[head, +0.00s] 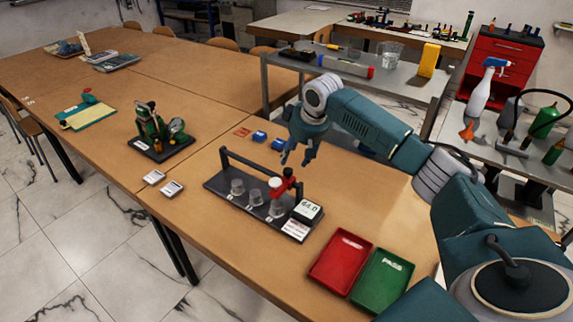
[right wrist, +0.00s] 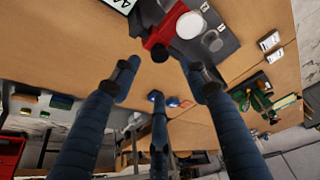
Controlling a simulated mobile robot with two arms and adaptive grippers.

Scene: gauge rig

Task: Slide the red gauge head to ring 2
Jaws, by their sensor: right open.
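The gauge rig has a dark base (head: 222,186), a black rail above it and a display (head: 308,209) reading about 44.0 at its right end. Three grey rings stand on it: left (head: 237,187), middle (head: 255,197) and right (head: 277,208). The red gauge head (head: 277,188) sits on the rail by the right ring; its red body (right wrist: 160,30) also shows at the top of the right wrist view. My right gripper (head: 297,156) is open and empty, above and behind the head, apart from it. Ring numbers are too small to read surely. My left gripper is out of view.
A red tray (head: 341,262) and a green PASS tray (head: 382,279) lie right of the rig. Small blue blocks (head: 260,136) lie behind it. A green device (head: 160,133) and two white tags (head: 172,188) are to the left. Bare table lies around the rig.

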